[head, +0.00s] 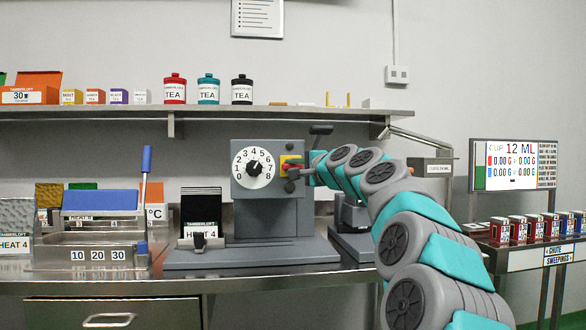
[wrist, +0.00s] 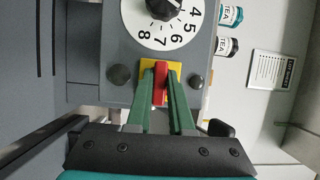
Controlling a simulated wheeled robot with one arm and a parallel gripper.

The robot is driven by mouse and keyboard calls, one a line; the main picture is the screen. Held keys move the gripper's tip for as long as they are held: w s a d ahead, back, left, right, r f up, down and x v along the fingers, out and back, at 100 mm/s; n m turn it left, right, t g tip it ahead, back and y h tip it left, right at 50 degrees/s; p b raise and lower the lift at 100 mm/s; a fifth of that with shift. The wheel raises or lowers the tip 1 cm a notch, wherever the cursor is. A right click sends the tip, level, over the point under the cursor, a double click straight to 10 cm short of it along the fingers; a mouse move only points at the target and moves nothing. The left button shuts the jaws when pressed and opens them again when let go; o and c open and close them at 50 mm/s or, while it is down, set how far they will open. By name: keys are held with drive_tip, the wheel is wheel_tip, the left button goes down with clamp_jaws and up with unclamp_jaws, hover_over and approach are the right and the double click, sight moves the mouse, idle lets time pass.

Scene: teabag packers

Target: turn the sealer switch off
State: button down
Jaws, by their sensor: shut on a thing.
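The sealer (head: 268,190) is a grey box with a white numbered dial (head: 254,168) on its front. Its switch is a red lever (wrist: 160,84) on a yellow plate (wrist: 178,66), right of the dial in the head view. My gripper (wrist: 161,80) is shut on the red lever, one green finger on each side of it. In the head view my gripper (head: 296,170) reaches the switch from the right and partly hides it. The dial also shows at the top of the wrist view (wrist: 160,35), partly cut off. I cannot read the switch's position for certain.
Round dark knobs (wrist: 118,75) flank the switch plate. A black lever (head: 320,129) sticks out above my gripper. A pack labelled HEAT 4 (head: 201,210) stands left of the sealer. A shelf (head: 200,112) with tea tins runs above.

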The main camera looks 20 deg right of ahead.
drive_tip(key=c, duration=0.8)
unclamp_jaws()
drive_tip(key=shift+s, duration=0.2)
drive_tip(key=s+d+b, duration=0.1)
drive_tip(key=s, duration=0.6)
drive_tip(key=shift+s, duration=0.2)
